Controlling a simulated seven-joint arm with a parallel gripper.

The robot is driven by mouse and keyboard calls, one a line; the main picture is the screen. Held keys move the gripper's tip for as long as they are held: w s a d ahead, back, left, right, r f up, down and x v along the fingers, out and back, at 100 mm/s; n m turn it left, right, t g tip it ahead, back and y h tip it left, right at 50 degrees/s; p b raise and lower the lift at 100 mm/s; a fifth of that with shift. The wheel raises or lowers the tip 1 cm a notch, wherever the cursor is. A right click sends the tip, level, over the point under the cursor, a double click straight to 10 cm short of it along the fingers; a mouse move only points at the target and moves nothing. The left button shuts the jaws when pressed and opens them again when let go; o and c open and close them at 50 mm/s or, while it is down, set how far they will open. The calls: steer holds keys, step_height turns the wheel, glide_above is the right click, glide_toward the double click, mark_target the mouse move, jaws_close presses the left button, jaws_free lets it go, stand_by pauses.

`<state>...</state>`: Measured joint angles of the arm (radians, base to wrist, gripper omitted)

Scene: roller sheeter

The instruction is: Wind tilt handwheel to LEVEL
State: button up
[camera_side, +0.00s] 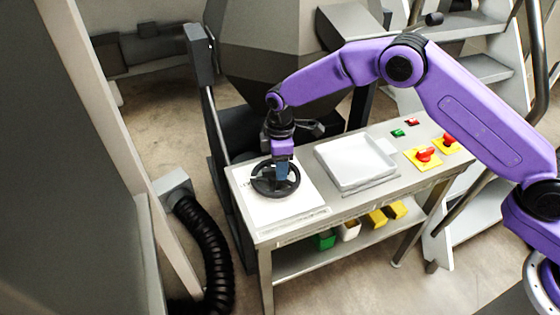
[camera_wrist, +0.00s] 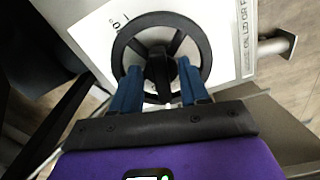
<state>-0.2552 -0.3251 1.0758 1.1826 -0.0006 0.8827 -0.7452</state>
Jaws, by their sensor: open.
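The tilt handwheel (camera_side: 265,189) is a black spoked wheel lying flat on a white plate (camera_side: 303,197) at the left end of the grey bench. It also shows in the wrist view (camera_wrist: 203,48), with a dark hub or knob at its middle. My gripper (camera_side: 284,172) points down over the wheel. In the wrist view my gripper's blue fingers (camera_wrist: 158,84) are apart, one on each side of the dark middle part. I cannot tell whether they touch it. Part of a printed scale mark shows on the plate at the upper left; the LEVEL mark cannot be read.
A white tray (camera_side: 345,178) lies right of the wheel. Green and red buttons (camera_side: 398,132) and red knobs on yellow plates (camera_side: 423,158) are farther right. Coloured bins (camera_side: 376,217) stand on the lower shelf. A dark post (camera_side: 213,110) rises behind the bench's left end.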

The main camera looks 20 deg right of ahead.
step_height(320, 180, up, 17)
steer(key=shift+r, duration=0.2)
stand_by(0.4)
stand_by(0.6)
steer(key=s+d+r+m, duration=0.1)
steer(key=s+d+r, duration=0.1)
steer(key=s+d, duration=0.5)
steer(key=s+d+r, duration=0.2)
steer(key=s+r, duration=0.1)
steer(key=s, duration=0.9)
steer(key=s+d+f, duration=0.2)
steer(key=s+d, duration=0.6)
steer(key=s, duration=0.1)
steer(key=s+d+f+m, duration=0.1)
steer(key=s+d+f, duration=0.1)
steer(key=s+d, duration=0.6)
steer(key=shift+s+m, duration=0.3)
steer(key=shift+s, duration=0.65)
